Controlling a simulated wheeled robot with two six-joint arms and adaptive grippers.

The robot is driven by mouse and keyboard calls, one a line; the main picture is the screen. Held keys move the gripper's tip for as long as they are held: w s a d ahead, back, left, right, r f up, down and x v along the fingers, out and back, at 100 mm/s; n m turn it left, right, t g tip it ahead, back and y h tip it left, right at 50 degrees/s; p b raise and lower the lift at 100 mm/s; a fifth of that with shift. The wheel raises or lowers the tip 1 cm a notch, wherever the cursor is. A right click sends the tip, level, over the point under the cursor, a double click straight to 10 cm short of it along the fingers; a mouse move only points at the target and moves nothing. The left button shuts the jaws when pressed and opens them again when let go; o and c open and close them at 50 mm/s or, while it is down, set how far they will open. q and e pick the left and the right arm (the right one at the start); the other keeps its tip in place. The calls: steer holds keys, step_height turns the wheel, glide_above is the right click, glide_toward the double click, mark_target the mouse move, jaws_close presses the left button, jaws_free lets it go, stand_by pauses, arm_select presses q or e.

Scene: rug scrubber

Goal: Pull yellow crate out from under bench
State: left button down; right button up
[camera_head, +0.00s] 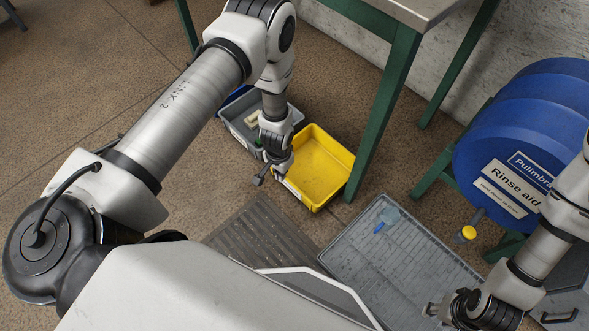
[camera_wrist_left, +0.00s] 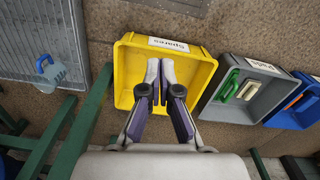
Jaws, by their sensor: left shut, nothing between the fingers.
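The yellow crate (camera_head: 325,170) is empty and stands on the floor beside the bench's green front leg (camera_head: 385,100). In the left wrist view the yellow crate (camera_wrist_left: 130,75) has a white label on its rim that appears to read "spares". My left gripper (camera_head: 273,175) is shut and empty at the crate's near left edge. In the left wrist view its fingertips (camera_wrist_left: 159,70) overlap the crate's inside; whether they touch it I cannot tell. My right gripper (camera_head: 437,312) is low at the right, away from the crate; its jaw opening is not clear.
A grey crate (camera_wrist_left: 238,108) labelled "Pads" and a blue crate (camera_wrist_left: 292,112) stand beside the yellow one. A grey grate (camera_head: 390,250) with a blue-handled tool (camera_head: 385,222) lies nearby on the floor. A dark ribbed mat (camera_head: 262,245) lies in front.

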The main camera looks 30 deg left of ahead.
arm_select(q)
steer(key=w+f+m+b, duration=0.1)
steer(key=w+f+b, duration=0.75)
steer(key=f, duration=0.45)
steer(key=m+b, duration=0.1)
steer(key=b, duration=1.1)
glide_above(301, 183)
step_height(301, 183, down, 14)
steer(key=shift+w+r, duration=0.1)
steer(key=shift+r, duration=0.15)
steer(key=s, duration=0.1)
steer(key=s+a, duration=0.1)
steer(key=s, duration=0.1)
steer(key=shift+r, duration=0.2)
steer(key=shift+s+a, duration=0.15)
steer(key=shift+s, duration=0.25)
arm_select(e)
step_height(301, 183, down, 25)
steer(key=shift+r, duration=0.2)
